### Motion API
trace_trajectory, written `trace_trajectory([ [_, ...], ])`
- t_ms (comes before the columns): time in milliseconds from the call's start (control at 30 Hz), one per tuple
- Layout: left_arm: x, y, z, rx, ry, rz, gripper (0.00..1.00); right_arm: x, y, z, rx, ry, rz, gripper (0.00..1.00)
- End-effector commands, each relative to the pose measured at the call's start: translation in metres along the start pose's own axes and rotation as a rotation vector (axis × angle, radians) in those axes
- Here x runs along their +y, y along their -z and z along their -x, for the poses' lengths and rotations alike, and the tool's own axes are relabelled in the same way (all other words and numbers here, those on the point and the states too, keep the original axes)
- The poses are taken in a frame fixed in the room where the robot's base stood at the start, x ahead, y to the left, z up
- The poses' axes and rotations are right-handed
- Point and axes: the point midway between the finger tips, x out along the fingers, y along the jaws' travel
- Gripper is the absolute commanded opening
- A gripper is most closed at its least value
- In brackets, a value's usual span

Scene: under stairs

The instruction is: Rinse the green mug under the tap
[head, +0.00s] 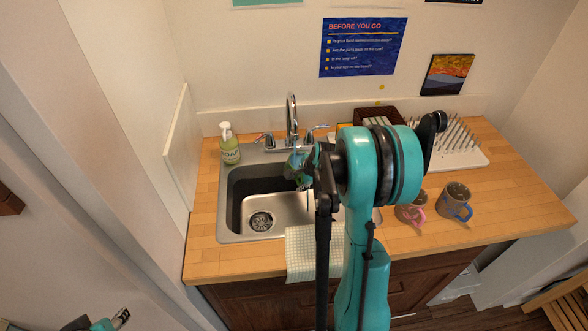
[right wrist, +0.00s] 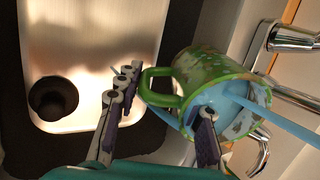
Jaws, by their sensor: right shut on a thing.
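My right gripper (right wrist: 162,116) is shut on the green mug (right wrist: 185,72), one finger beside its handle and the other at the rim. The mug is patterned, with a light blue inside. In the head view the mug (head: 293,168) hangs over the sink, below the chrome tap (head: 292,117), partly hidden by my right arm. A light blue water stream (right wrist: 290,127) runs into the mug's open mouth. I cannot tell how far the mug tilts. My left gripper (head: 121,318) is at the lower left, away from the counter; its jaw state is unclear.
The steel sink (head: 227,212) has a drain in its basin. A soap bottle (head: 229,145) stands at its back left. A checked cloth (head: 306,252) hangs over the counter's front edge. A pink-handled mug (head: 411,212), a blue-handled mug (head: 456,201) and a dish rack (head: 470,158) are right.

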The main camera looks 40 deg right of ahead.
Motion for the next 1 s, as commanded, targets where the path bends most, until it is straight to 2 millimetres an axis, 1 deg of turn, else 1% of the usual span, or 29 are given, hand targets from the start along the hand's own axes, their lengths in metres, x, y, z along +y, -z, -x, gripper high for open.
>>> trace_trajectory([
  [367,0.0,0.0,0.0,0.0,0.0,0.0,0.4,-0.001,0.001,0.0,0.0,0.002,0.0,0.0],
  [800,0.0,-0.002,-0.002,0.0,0.0,0.0,0.4,0.003,-0.009,0.0,0.0,0.002,0.001,0.0],
  [1000,0.0,-0.002,-0.002,0.0,0.0,0.0,0.4,0.003,-0.009,0.0,0.0,0.002,0.0,0.0],
])
